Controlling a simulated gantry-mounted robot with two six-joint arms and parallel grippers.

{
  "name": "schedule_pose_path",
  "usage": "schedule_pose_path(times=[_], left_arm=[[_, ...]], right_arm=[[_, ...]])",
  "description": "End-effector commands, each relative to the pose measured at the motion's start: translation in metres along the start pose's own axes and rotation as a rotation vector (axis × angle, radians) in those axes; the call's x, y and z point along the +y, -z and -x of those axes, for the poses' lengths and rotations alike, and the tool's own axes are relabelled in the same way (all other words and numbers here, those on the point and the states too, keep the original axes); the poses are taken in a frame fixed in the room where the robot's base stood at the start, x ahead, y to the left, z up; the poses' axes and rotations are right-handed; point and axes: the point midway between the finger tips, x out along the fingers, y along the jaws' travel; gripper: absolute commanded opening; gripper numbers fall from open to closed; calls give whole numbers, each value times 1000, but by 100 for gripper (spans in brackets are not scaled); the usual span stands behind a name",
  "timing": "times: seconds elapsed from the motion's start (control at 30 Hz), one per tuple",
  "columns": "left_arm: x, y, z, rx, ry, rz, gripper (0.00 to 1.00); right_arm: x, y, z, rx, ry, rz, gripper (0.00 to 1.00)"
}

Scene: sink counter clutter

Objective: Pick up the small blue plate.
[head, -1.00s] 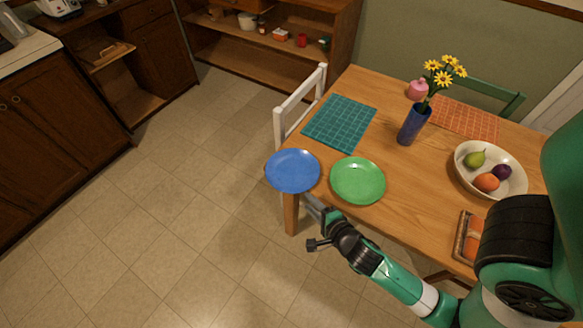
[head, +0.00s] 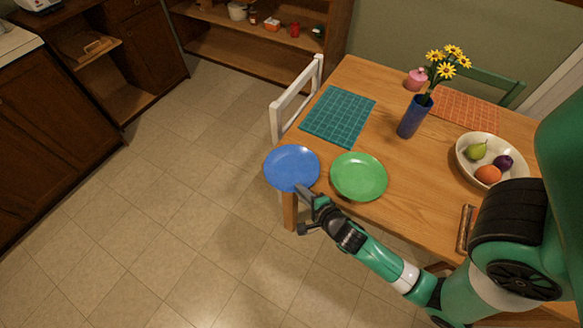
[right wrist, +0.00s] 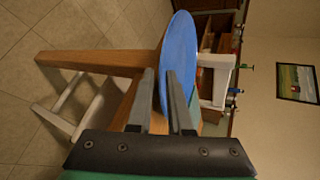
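The blue plate (head: 291,166) lies at the near left corner of the wooden table, its left part sticking out past the edge. In the right wrist view the plate (right wrist: 181,55) shows nearly edge-on. My right gripper (head: 304,192) is at the plate's near rim in the head view. In the right wrist view its two fingers (right wrist: 160,78) are apart, and the plate's rim lies between them, with a gap visible on the left finger's side. Whether the right finger touches the plate is unclear. My left gripper is not in view.
A green plate (head: 359,176) sits close to the right of the blue plate. A teal placemat (head: 338,115) lies behind, with a white chair (head: 297,100) at the table's left side. A blue vase (head: 414,116) and a fruit bowl (head: 462,165) stand further right. Floor left of the table is clear.

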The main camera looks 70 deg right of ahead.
Motion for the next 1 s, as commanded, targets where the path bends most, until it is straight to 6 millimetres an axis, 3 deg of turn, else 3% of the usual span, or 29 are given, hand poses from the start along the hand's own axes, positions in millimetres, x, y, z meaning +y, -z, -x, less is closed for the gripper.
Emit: schedule_pose_path(times=[0.1,1.0], left_arm=[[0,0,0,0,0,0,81],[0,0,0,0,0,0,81]], right_arm=[[0,0,0,0,0,0,0],[0,0,0,1,-1,1,0]])
